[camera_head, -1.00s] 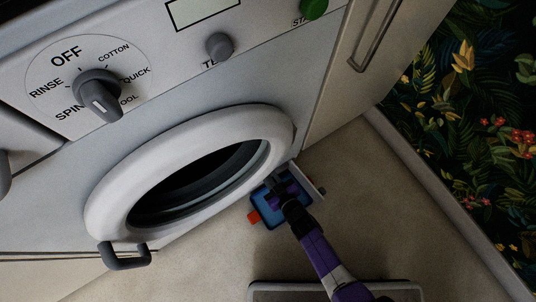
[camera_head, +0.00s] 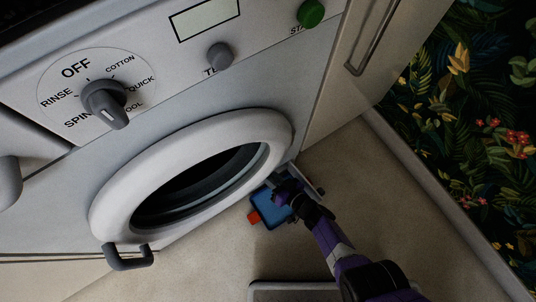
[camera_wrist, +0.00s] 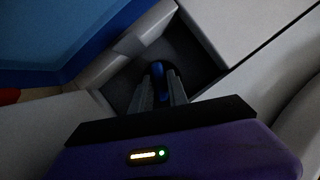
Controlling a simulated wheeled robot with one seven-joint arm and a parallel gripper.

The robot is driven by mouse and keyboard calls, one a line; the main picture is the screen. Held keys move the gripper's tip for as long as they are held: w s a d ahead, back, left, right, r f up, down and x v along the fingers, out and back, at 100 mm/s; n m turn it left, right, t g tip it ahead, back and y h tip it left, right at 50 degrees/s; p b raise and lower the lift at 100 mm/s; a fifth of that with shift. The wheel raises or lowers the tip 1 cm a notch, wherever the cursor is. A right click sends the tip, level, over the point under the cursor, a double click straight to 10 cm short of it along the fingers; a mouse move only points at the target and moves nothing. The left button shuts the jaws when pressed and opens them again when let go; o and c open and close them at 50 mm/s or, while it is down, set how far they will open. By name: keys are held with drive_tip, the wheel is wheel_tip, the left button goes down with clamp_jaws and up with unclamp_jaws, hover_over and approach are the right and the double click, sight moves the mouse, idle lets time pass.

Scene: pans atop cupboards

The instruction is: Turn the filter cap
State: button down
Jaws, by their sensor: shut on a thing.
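The filter cap (camera_wrist: 157,72) shows in the wrist view as a small blue grip inside a dark square recess. My gripper (camera_wrist: 160,90) reaches into this recess, with its two grey fingers on either side of the blue grip, shut on it. In the head view my gripper (camera_head: 284,187) is low at the right of the washing machine (camera_head: 225,100), by its lower front edge. There the cap is hidden behind my gripper and arm.
A blue tray (camera_head: 268,208) with a red-orange part lies on the floor by the machine; its blue surface (camera_wrist: 60,35) fills the wrist view's upper left. The round door (camera_head: 110,200) is above it. Open floor (camera_head: 390,220) lies to the right.

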drive_tip(key=shift+m, duration=0.3)
idle(0.4)
drive_tip(key=c, duration=1.4)
unclamp_jaws()
drive_tip(key=shift+d, duration=0.1)
drive_tip(key=shift+p+v, duration=2.15)
drive_tip(key=shift+v, duration=1.7)
drive_tip(key=shift+f, duration=0.1)
